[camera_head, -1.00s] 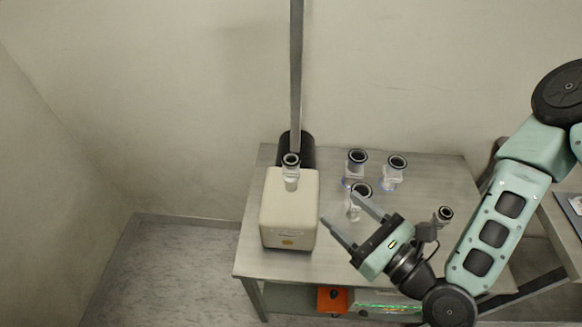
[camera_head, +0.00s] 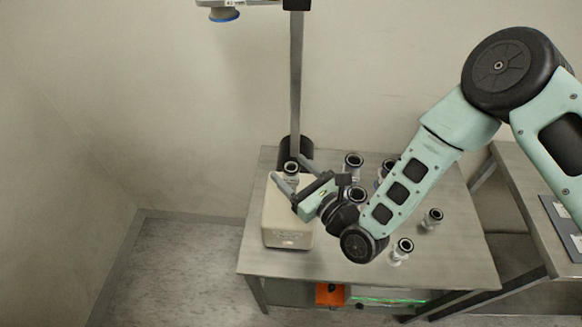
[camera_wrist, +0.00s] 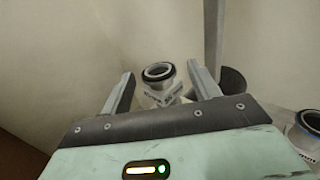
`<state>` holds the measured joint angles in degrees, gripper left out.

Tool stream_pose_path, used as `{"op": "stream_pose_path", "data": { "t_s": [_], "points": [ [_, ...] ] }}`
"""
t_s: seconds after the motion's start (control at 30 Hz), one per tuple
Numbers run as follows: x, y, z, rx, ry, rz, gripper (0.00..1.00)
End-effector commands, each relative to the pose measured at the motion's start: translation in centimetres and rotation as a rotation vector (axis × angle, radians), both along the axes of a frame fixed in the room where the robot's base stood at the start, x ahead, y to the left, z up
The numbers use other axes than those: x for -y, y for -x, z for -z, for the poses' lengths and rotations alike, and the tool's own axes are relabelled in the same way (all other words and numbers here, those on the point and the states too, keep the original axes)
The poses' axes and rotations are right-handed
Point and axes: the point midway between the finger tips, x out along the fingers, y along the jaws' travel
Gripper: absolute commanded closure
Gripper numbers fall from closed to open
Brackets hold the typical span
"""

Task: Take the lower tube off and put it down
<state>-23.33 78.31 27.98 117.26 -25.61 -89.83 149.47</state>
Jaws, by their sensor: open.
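A clear tube piece with a black ringed top, the lower tube (camera_head: 291,170), stands upright on the cream box (camera_head: 288,238) on the table. In the wrist view the tube (camera_wrist: 159,76) sits between my gripper's two fingers. My gripper (camera_head: 288,172) is open, with a finger on either side of the tube. I cannot tell whether either finger touches it. The wrist view shows its fingers (camera_wrist: 160,84) spread with gaps at the sides of the tube.
Several similar black-topped tubes stand on the table (camera_head: 450,262), including one at the back (camera_head: 353,163) and one at the front (camera_head: 402,249). A grey post (camera_head: 296,80) rises behind the box, with a blue-rimmed head (camera_head: 223,14) high up. The table's front left is clear.

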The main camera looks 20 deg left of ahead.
Motion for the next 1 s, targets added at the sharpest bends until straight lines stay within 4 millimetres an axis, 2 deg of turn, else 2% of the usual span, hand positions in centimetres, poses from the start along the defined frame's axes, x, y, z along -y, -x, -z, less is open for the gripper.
{"op": "stream_pose_path", "data": {
  "t_s": [0.1,0.33,0.37,0.4,0.5,0.8,0.87,1.0],
  "points": [
    [-0.8,-0.5,0.0,0.000,0.001,0.000,0.39],
    [-0.9,-0.6,0.1,-0.002,0.001,0.001,0.39],
    [-0.8,-0.6,0.1,-0.002,0.001,0.001,0.44],
    [-0.8,-0.6,0.1,-0.002,0.001,0.001,0.55],
    [-0.8,-0.6,0.1,-0.002,0.001,0.001,0.81],
    [-0.8,-0.6,-0.1,-0.001,-0.001,0.001,0.81],
    [-0.9,-0.6,-0.6,0.000,-0.001,0.002,0.81],
    [-0.8,-0.6,-2.7,0.001,-0.003,0.001,0.81]
  ]
}}
